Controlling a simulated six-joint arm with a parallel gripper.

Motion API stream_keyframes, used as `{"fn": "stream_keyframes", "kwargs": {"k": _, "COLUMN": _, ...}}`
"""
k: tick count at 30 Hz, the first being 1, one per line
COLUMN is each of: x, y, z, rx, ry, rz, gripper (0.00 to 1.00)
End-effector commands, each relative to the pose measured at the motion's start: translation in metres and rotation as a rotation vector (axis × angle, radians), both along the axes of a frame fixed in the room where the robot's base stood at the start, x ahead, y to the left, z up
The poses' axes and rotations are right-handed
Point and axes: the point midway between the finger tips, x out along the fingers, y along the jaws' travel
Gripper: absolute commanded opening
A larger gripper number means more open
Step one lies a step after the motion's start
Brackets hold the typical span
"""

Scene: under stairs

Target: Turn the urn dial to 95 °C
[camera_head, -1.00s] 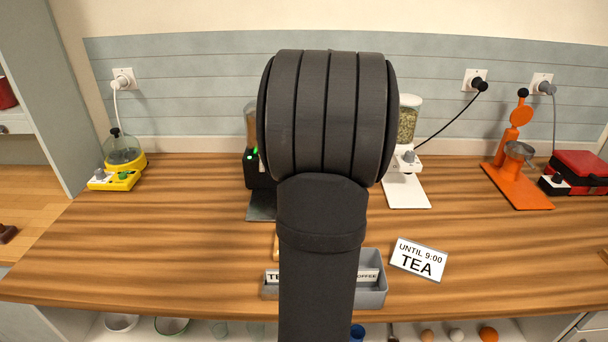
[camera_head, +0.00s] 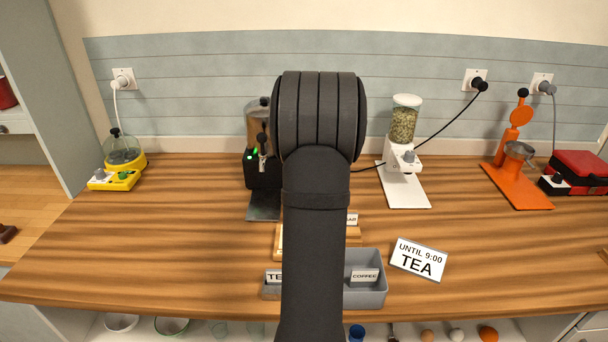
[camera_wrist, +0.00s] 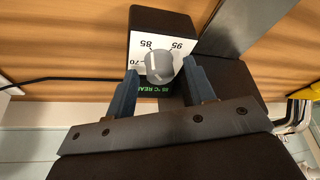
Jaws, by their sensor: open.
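The urn (camera_head: 262,172) stands at the back of the counter, black with a clear upper part, a tap and green lights; my arm hides its right side. In the wrist view its grey dial (camera_wrist: 159,66) sits on a white plate (camera_wrist: 176,43) marked 70, 85 and 95, seen upside down. I cannot tell exactly where the dial points. My gripper (camera_wrist: 160,70) is open, with one finger on each side of the dial; contact is unclear. The gripper is hidden behind my arm in the head view.
A white grain dispenser (camera_head: 402,160) stands right of the urn, its black cable running behind. A grey tray (camera_head: 372,290) with labels and a TEA sign (camera_head: 418,260) are in front. An orange press (camera_head: 517,165) and a yellow appliance (camera_head: 120,165) stand farther off.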

Motion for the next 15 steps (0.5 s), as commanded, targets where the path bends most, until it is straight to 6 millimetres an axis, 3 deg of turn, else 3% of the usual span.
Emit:
{"fn": "stream_keyframes", "kwargs": {"k": 8, "x": 0.0005, "y": 0.0003, "z": -0.0012, "rx": 0.0, "ry": 0.0, "rz": 0.0, "gripper": 0.47}}
{"fn": "stream_keyframes", "kwargs": {"k": 12, "x": 0.0005, "y": 0.0002, "z": -0.001, "rx": 0.0, "ry": 0.0, "rz": 0.0, "gripper": 0.2}}
{"fn": "stream_keyframes", "kwargs": {"k": 15, "x": 0.0005, "y": 0.0002, "z": -0.001, "rx": 0.0, "ry": 0.0, "rz": 0.0, "gripper": 0.05}}
